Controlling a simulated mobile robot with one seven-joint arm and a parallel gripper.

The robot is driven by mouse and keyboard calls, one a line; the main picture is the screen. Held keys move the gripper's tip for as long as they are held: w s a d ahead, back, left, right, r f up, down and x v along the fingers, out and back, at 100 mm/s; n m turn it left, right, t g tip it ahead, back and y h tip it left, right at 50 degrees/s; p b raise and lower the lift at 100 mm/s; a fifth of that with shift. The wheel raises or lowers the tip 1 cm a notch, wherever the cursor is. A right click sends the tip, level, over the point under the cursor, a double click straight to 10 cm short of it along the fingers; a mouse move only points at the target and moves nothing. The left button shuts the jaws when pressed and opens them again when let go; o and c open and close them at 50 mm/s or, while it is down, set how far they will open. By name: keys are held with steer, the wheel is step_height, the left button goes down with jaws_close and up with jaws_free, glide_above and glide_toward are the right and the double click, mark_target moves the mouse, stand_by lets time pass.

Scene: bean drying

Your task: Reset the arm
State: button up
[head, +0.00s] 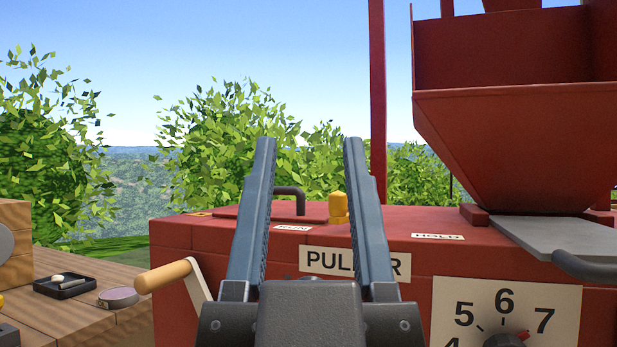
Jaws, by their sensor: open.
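My gripper (309,145) is in the middle of the head view, pointing up and away. Its two long dark fingers are apart and nothing is between them. Behind it is the red machine (400,240) with a label (345,264) that is partly covered by my right finger. I cannot tell from this view whether the gripper touches the machine.
A crank with a wooden handle (163,276) sticks out left of the machine. A yellow knob (338,207) and dark handle (289,192) stand on top. A red hopper (520,130), grey plate (560,237) and numbered dial (505,341) are right. A wooden table (95,322) holds small items.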

step_height(320, 180, up, 49)
steer(key=p, duration=4.9)
